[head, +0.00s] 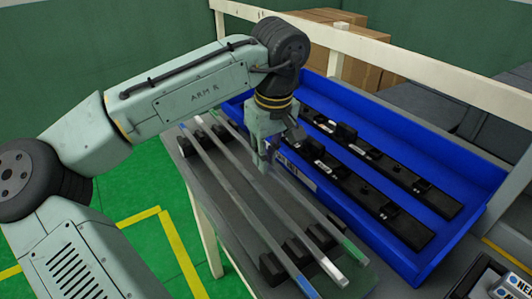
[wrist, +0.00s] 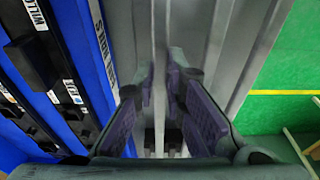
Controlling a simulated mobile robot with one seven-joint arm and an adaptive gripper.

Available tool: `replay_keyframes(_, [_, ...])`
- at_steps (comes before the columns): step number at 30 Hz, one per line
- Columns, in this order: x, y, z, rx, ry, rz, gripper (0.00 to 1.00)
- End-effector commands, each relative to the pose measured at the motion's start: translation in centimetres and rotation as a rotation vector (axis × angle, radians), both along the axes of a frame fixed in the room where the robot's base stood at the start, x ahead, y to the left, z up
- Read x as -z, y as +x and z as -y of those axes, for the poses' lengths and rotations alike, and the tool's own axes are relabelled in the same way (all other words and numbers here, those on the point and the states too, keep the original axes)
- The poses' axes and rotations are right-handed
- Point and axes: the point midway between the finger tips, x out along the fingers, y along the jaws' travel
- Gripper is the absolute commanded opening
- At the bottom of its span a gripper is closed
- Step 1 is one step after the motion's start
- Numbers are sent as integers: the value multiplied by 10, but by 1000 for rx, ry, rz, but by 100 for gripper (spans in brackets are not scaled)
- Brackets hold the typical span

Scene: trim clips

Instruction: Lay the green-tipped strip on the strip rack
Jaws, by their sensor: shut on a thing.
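The green-tipped strip (head: 319,214) is a long, thin, grey bar with a green near end, the rightmost of three strips on the grey table. My gripper (head: 267,163) is shut on it partway along, pointing down. In the wrist view the strip (wrist: 160,45) runs between the fingers (wrist: 163,80). The strip rack (head: 297,249) is a set of black blocks under the strips' near ends, with more at the far end. The held strip lies along the rack's right side; I cannot tell whether it touches the blocks. My gripper hides part of it.
A white-tipped strip (head: 251,187) and a blue-tipped strip (head: 235,201) lie on the rack to the left. A blue tray (head: 445,242) with black clip rails (head: 380,164) stands close on the right. Cardboard boxes (head: 350,62) stand behind a pale rail.

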Motion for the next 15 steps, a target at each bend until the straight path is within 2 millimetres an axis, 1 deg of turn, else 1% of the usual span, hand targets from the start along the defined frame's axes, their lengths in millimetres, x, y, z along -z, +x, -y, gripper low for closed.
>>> replay_keyframes(8, [4,0,0,0,-1,-1,0])
replay_keyframes(9, [3,0,0,-1,0,0,13])
replay_keyframes(15, [3,0,0,-1,-1,-1,26])
